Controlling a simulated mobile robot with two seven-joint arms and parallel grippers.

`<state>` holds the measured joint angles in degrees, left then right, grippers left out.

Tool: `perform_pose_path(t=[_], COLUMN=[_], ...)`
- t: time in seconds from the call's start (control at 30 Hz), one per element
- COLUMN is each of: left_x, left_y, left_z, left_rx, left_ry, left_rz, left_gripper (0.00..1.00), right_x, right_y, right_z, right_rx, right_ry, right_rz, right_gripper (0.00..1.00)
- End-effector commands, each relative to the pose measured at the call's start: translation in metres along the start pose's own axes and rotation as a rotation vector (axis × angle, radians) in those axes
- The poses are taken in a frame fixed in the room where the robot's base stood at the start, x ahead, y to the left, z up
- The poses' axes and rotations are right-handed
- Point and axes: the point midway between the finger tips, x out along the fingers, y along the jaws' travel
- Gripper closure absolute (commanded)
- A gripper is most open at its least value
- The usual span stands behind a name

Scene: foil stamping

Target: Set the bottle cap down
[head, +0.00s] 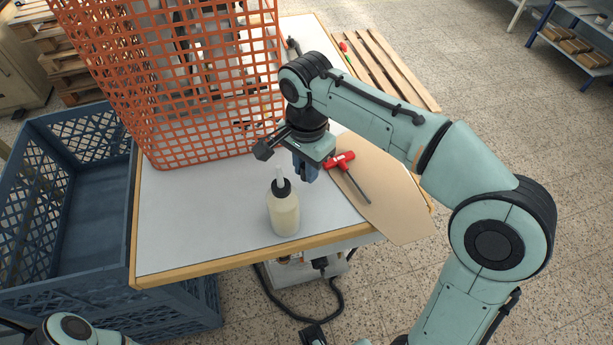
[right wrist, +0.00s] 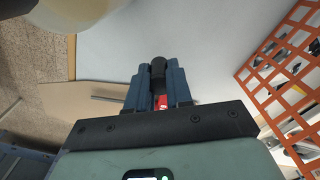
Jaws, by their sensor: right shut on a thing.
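My right gripper (head: 304,172) is low over the white table, just right of and behind the bottle. In the right wrist view its blue fingers (right wrist: 158,82) are shut on a small black piece, the bottle cap (right wrist: 158,70). In the head view the cap is hidden by the gripper. The bottle (head: 284,212) stands upright near the table's front edge, with pale liquid, a black collar and a white nozzle. I cannot tell whether the cap touches the table. My left gripper is out of view; only part of my left arm shows at the bottom left.
An orange mesh basket (head: 172,104) stands behind, to the left of the gripper. A red-handled tool (head: 341,160) lies on a tan board (head: 395,205) at the right. A blue crate (head: 62,238) stands left of the table. The table's front left (head: 190,235) is clear.

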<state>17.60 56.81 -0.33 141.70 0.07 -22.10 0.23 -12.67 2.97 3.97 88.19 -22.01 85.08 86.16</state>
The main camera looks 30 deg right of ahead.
Motion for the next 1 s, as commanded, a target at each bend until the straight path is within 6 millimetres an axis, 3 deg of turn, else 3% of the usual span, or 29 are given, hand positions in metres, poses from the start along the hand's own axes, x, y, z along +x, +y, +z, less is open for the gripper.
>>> perform_pose_path(t=[0.1, 0.2, 0.63, 0.67, 0.7, 0.73, 1.0], left_x=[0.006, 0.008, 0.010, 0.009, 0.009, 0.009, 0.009], left_y=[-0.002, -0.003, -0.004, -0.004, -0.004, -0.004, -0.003], left_z=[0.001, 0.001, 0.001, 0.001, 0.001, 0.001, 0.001], left_rx=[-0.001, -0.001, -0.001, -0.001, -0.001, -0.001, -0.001], left_ry=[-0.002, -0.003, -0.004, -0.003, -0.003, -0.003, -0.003], left_rz=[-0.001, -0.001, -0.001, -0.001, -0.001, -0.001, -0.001], left_gripper=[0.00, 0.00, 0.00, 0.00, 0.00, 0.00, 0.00], right_x=[0.022, 0.031, 0.036, 0.035, 0.035, 0.035, 0.034], right_y=[0.001, 0.000, 0.000, 0.000, 0.000, 0.000, 0.000], right_z=[0.000, 0.000, 0.000, 0.000, 0.000, 0.000, 0.000], right_rx=[0.001, 0.000, 0.000, 0.000, 0.000, 0.000, 0.000], right_ry=[0.000, 0.000, 0.000, 0.000, 0.000, 0.000, 0.000], right_rz=[0.004, 0.002, 0.002, 0.001, 0.001, 0.001, 0.001], right_gripper=[1.00, 1.00, 1.00, 0.70, 0.57, 0.53, 0.53])
